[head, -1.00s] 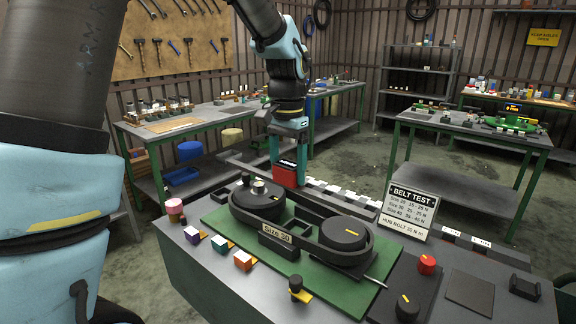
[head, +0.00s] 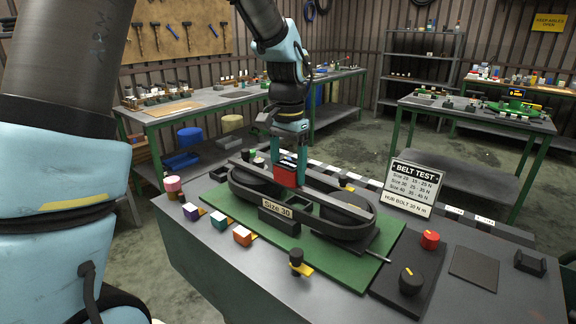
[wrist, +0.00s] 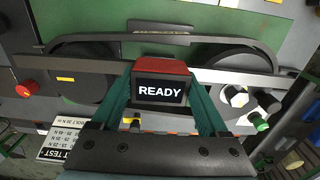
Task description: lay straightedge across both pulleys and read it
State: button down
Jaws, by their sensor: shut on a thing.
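My gripper (head: 288,170) is shut on the red readout block (head: 287,178) of the straightedge. In the wrist view the block's screen (wrist: 160,92) reads "READY". The straightedge's long grey bar (wrist: 240,77) runs out on both sides of the block and passes over both dark pulleys. The left pulley in the head view (head: 254,174) and the right pulley (head: 325,200) sit inside a black belt (head: 335,224) on a green plate (head: 225,216). I cannot tell whether the bar touches the pulley faces. The block and fingers hide part of the middle.
A "Size 30" label (head: 277,206) stands at the belt's front. A belt test sign (head: 412,186) stands behind on the right, near a red knob (head: 430,240) and a black knob (head: 411,281). Coloured cubes (head: 242,236) line the left front.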

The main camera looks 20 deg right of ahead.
jog(key=shift+f, duration=0.25)
grip_release()
notch_tip(320, 180, up, 11)
jog(key=shift+f+b, duration=0.1)
jog(key=shift+b, duration=1.15)
jog(key=shift+a, duration=0.1)
